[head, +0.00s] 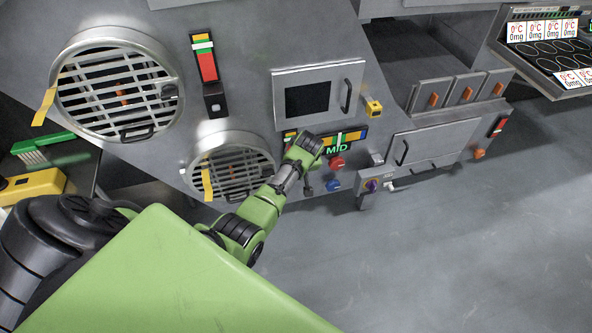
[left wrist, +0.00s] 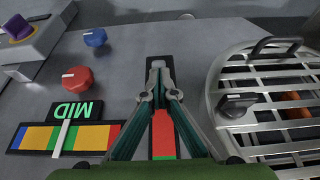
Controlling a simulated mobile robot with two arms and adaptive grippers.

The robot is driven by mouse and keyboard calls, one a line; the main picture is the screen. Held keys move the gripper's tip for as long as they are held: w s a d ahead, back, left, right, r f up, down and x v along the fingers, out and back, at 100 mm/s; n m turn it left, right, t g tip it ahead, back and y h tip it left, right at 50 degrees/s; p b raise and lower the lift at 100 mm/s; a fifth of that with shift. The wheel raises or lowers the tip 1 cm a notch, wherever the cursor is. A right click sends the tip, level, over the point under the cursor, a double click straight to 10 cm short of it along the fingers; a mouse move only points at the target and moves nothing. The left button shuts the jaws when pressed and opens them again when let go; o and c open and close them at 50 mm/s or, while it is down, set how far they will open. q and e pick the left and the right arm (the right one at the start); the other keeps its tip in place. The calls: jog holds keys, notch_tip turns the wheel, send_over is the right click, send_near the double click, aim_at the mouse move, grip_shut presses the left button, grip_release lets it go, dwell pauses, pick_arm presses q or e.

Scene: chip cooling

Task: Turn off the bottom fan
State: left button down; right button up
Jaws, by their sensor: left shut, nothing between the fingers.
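The bottom fan (head: 230,168) sits behind a round metal grille low on the grey machine. It also shows at the right of the left wrist view (left wrist: 285,95). Beside it, in the left wrist view, are a black switch housing (left wrist: 153,63) and a red bar with a green end (left wrist: 163,135). My left gripper (left wrist: 160,93) is shut and empty, its fingertips in front of or against the housing; contact is unclear. The fingers partly cover the housing and the bar. In the head view my green left arm covers the area beside the fan. My right gripper is not in view.
A larger fan (head: 118,85) with its own bar (head: 205,60) and black switch (head: 215,100) is above. Right of my wrist are a MID display (head: 338,149), a red knob (head: 337,163) and a blue knob (head: 333,185). The floor at right is clear.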

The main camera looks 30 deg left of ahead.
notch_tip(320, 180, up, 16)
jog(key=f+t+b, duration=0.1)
jog(key=b, duration=0.4)
pick_arm(q)
jog(key=f+t+y+b, duration=0.1)
jog(key=y, duration=0.1)
jog(key=s+d+f+t+y+b, duration=0.1)
jog(key=t, duration=0.1)
jog(key=f+t+y+b, duration=0.1)
jog(key=y+b, duration=0.1)
jog(key=shift+s+d+f+t+y, duration=0.3)
jog(key=shift+d+t, duration=0.1)
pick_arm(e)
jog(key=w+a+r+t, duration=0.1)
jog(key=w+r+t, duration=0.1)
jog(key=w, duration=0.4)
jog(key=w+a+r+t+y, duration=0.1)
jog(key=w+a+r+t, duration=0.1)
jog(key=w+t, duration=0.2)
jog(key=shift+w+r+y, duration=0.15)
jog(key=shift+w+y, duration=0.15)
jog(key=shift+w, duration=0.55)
pick_arm(q)
jog(key=shift+w+a+r, duration=0.35)
jog(key=shift+w+a, duration=0.1)
jog(key=shift+a, duration=0.1)
